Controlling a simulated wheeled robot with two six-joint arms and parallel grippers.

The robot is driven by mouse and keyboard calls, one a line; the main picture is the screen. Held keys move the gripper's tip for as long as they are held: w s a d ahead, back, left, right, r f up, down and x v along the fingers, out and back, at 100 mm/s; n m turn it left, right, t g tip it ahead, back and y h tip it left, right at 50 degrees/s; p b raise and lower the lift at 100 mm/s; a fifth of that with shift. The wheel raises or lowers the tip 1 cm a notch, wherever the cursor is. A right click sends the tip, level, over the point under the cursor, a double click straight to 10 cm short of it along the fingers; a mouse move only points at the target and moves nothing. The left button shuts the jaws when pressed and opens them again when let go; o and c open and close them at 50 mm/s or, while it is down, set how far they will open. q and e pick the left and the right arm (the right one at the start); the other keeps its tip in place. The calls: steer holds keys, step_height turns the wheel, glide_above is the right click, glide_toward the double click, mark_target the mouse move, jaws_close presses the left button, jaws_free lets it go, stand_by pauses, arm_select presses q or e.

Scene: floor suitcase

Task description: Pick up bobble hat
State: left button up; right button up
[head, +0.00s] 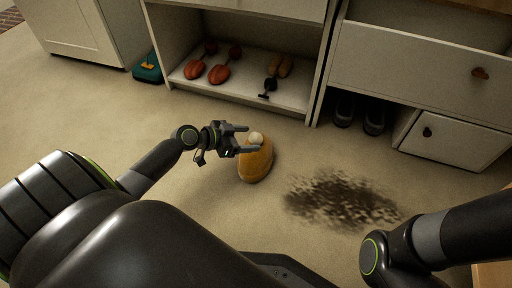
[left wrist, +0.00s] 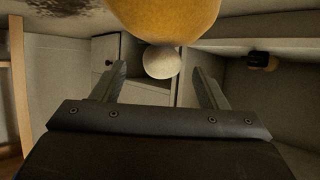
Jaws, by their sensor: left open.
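The bobble hat (head: 255,163) is mustard yellow with a pale round pompom (head: 256,138). It lies on the carpet in the middle of the head view. My left gripper (head: 246,139) is open at the pompom end of the hat, with its fingers on either side of the pompom in the picture. In the left wrist view, the pompom (left wrist: 161,62) shows between the two open fingers (left wrist: 160,82), and the yellow hat body (left wrist: 165,18) fills the top. I cannot tell whether the fingers touch the pompom. My right gripper is not in view; only part of that arm shows.
A white open shelf (head: 240,88) with several shoes stands behind the hat. Dark shoes (head: 374,115) sit under a drawer cabinet (head: 420,65) at the right. A dark stain (head: 340,199) marks the carpet right of the hat. Carpet left of the hat is clear.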

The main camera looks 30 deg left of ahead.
mark_target(251, 138)
arm_select(q)
steer(key=b+x, duration=0.2)
steer(key=x, duration=0.1)
steer(key=shift+w+f, duration=0.2)
steer(key=shift+f, duration=0.1)
steer(key=shift+w+d, duration=0.15)
steer(key=shift+w, duration=0.1)
steer(key=c, duration=1.3)
